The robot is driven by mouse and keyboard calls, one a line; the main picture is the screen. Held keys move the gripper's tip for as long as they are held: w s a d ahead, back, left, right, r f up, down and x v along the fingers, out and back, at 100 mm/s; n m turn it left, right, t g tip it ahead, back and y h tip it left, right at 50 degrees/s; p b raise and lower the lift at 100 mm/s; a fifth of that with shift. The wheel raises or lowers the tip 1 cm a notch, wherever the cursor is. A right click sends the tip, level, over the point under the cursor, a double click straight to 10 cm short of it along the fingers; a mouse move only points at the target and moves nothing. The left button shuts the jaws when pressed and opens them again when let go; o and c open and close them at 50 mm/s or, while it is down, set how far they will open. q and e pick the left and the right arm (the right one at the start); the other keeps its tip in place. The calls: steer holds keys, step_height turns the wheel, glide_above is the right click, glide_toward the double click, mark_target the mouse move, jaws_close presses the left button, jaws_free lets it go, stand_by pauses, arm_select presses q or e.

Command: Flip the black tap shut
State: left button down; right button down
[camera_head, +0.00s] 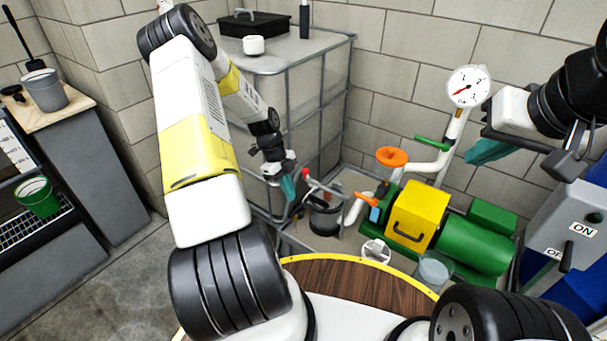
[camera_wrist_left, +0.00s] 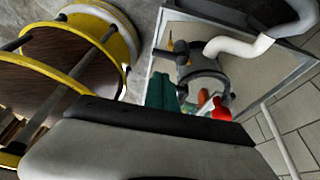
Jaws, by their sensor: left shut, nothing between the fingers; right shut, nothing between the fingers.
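I cannot make out the black tap for certain. A small dark part shows just below my left gripper's fingertips, beside the caged tank, but it is too small to tell what it is. My left gripper (camera_head: 288,188) has teal fingers, shut and empty, pointing down beside the tank (camera_head: 300,60). In the left wrist view the teal fingers (camera_wrist_left: 162,92) are partly hidden by the wrist housing. A red-ended part (camera_wrist_left: 220,112) shows close to them, with a dark round canister (camera_wrist_left: 205,72) beyond. My right gripper (camera_head: 487,151) is shut and empty, high at the right, near the wall.
A black canister (camera_head: 324,214) stands right of my left gripper. Further right are a white pipe, an orange handwheel (camera_head: 392,157), a green lever (camera_head: 432,142), a dial gauge (camera_head: 468,87) and a green pump with a yellow box (camera_head: 416,210). A switch cabinet (camera_head: 570,222) stands at far right.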

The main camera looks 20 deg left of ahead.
mark_target(292, 213)
arm_select(q)
steer(key=w+x, duration=0.1)
steer(key=x, duration=0.6)
steer(key=shift+s, duration=0.5)
steer(key=shift+a+f+m, duration=0.1)
steer(key=shift+a+m, duration=0.2)
steer(key=shift+m, duration=0.6)
steer(key=shift+a+m+g, duration=0.15)
steer(key=shift+m+g, duration=0.25)
steer(key=m, duration=0.1)
steer(key=a+m+y, duration=0.1)
steer(key=m, duration=0.1)
steer(key=shift+w+g, duration=0.35)
steer(key=shift+g, duration=0.05)
steer(key=shift+w+a+m, duration=0.3)
steer(key=shift+w+a, duration=0.45)
steer(key=shift+a, duration=0.1)
steer(key=shift+w+a, duration=0.15)
steer(key=shift+w, duration=0.1)
